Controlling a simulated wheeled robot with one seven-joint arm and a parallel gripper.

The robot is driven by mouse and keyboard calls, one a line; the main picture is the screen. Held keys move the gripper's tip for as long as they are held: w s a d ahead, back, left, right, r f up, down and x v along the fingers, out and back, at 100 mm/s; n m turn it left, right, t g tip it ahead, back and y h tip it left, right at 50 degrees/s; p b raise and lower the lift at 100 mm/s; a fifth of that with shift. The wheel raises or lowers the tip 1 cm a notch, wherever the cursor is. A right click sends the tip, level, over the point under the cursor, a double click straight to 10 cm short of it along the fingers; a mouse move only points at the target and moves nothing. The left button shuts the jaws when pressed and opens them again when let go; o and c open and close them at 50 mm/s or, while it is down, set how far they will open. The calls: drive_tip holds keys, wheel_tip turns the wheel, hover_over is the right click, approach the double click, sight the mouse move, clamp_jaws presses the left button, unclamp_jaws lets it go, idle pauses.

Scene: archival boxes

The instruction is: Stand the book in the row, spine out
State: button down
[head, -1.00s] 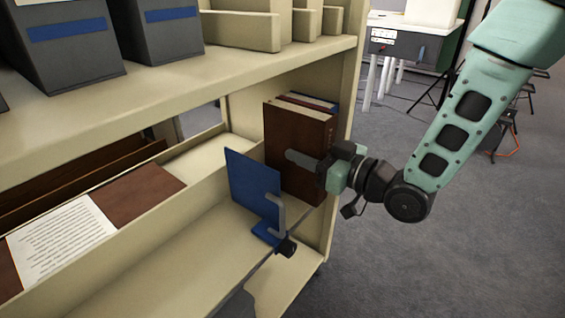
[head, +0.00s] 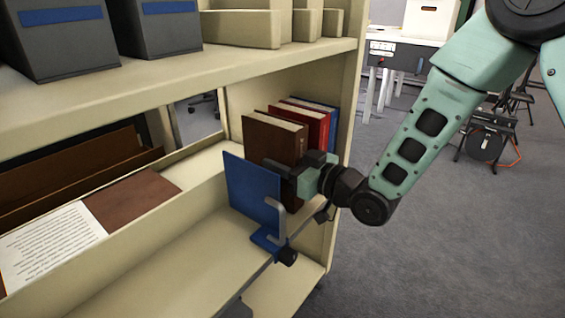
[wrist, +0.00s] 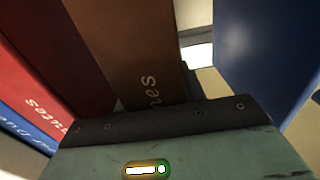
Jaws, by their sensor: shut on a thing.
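A brown book (head: 273,142) stands upright at the shelf's right end, its pale page edges up. My gripper (head: 290,174) is shut on it from the aisle side, low on the book; the fingertips are partly hidden. A red book (head: 312,121) and a blue book (head: 327,113) stand upright to its right. A blue bookend (head: 252,190) with a grey clamp stands to its left. In the wrist view the brown book's lettered spine (wrist: 135,50) faces my gripper, between the red book (wrist: 45,70) and the bookend (wrist: 262,60). The brown book's lower edge is hidden.
The shelf (head: 185,265) left of the bookend is bare near its front. Behind a low divider lie a printed sheet (head: 50,245) and brown boards (head: 130,200). Grey boxes (head: 65,40) stand on the upper shelf, whose edge hangs above.

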drive_tip(key=c, duration=0.8)
unclamp_jaws()
drive_tip(key=shift+f, duration=0.1)
drive_tip(key=shift+c, duration=0.2)
